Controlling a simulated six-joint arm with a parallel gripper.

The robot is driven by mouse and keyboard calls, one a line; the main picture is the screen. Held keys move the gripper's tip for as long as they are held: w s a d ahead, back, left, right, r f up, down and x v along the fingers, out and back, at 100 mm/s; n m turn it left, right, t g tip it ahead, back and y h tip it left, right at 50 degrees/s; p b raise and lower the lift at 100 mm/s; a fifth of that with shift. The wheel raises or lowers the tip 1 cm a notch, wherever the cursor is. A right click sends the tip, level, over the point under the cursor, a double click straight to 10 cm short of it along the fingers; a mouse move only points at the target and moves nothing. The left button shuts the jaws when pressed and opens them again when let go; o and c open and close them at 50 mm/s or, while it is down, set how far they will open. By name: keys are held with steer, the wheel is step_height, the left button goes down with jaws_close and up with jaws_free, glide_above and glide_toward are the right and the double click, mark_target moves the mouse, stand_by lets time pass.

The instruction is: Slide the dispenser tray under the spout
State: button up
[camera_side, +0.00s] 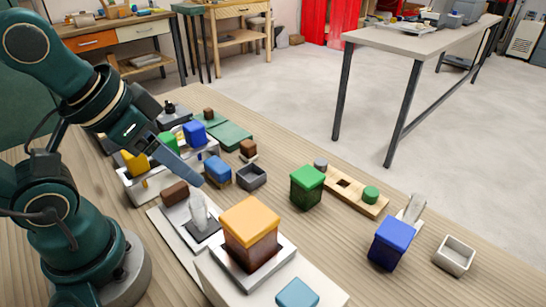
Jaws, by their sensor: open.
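My gripper (178,158) reaches in from the left above the table. It points down and right, over the cluttered left part, and is open with nothing seen held. I cannot tell for certain which object is the dispenser tray or the spout. A small white open tray (455,255) sits at the far right, apart from a blue box (390,242). A pale upright piece (412,208) stands just behind that box. A small dark open tray (251,177) sits near the middle. Another pale upright piece (199,212) stands on a plate below my gripper.
An orange-topped box (250,230) stands on a raised white block at the front. A green box (307,187) and a wooden board (350,189) with a green knob lie right of centre. Several coloured blocks crowd the left. Bare wood shows between the boxes.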

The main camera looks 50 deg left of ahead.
steer(key=shift+s, duration=0.15)
steer(key=c, duration=0.5)
steer(key=shift+d+r+n, duration=0.15)
steer(key=shift+r+n, duration=0.15)
steer(key=shift+n, duration=0.3)
jaws_close()
steer(key=a+f+n+g+h, duration=0.1)
steer(key=a+n+g, duration=0.1)
steer(key=a+n, duration=0.3)
steer(key=w+a+f+n+g+h, duration=0.1)
steer(key=a+n, duration=0.5)
steer(key=w+a+f+n+g, duration=0.1)
steer(key=a+n+g, duration=0.1)
steer(key=a+n, duration=0.3)
steer(key=shift+w+a+f+n+g+h, duration=0.15)
steer(key=shift+a+n+h, duration=0.05)
steer(key=shift+a, duration=0.15)
steer(key=shift+w+a+f+n+g+h, duration=0.1)
steer(key=shift+a+n+g+h, duration=0.1)
steer(key=shift+a, duration=0.15)
steer(key=x, duration=0.9)
steer(key=shift+w+d+f, duration=0.1)
steer(key=shift+d+f, duration=0.05)
steer(key=shift+f, duration=0.15)
